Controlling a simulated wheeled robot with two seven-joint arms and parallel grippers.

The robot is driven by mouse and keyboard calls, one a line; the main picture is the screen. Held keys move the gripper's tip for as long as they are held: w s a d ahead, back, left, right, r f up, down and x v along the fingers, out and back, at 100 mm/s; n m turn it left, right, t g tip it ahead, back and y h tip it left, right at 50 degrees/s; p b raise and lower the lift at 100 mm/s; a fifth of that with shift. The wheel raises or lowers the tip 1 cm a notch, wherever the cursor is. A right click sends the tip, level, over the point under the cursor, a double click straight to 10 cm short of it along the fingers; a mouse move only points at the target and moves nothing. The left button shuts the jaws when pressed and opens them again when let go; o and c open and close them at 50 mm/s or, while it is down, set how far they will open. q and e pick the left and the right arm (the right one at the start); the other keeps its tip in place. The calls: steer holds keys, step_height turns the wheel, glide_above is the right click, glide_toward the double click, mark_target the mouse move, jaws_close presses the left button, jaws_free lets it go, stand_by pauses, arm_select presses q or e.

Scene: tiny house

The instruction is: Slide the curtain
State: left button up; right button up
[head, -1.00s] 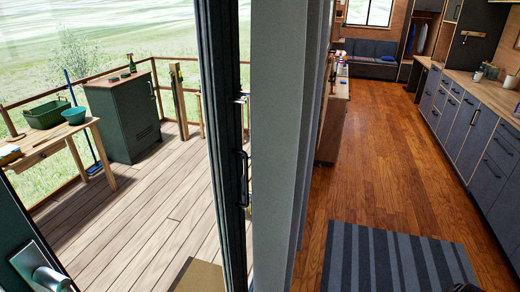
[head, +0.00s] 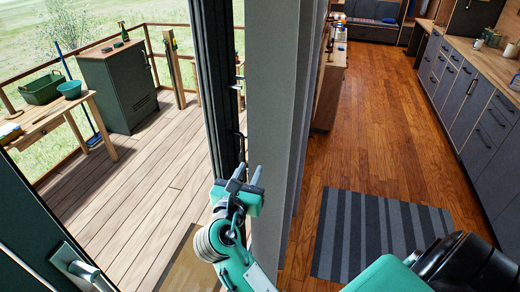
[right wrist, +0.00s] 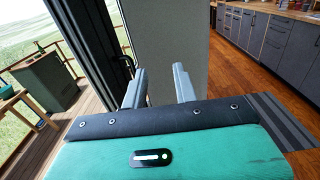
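No curtain can be made out for certain. A pale grey upright panel (head: 272,130) stands in the middle of the head view, with darker grey vertical strips (head: 309,120) along its right side. The pale panel also shows in the right wrist view (right wrist: 165,45). My right gripper (head: 246,180) is raised in front of the panel's left edge, near the dark door frame. In the right wrist view its two fingers (right wrist: 159,88) are apart with nothing between them. Whether they touch the panel cannot be told. My left gripper is not in view.
A dark door frame (head: 211,90) with a black handle (right wrist: 125,68) stands left of the panel. Another door handle (head: 80,268) is at lower left. A wooden deck (head: 140,185) lies outside. Inside are a striped rug (head: 375,235), clear wooden floor and grey cabinets (head: 465,100).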

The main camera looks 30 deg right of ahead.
mark_target(259, 151)
steer(key=b+x, duration=0.3)
steer(key=x, duration=0.7)
steer(key=shift+w, duration=0.15)
jaws_close()
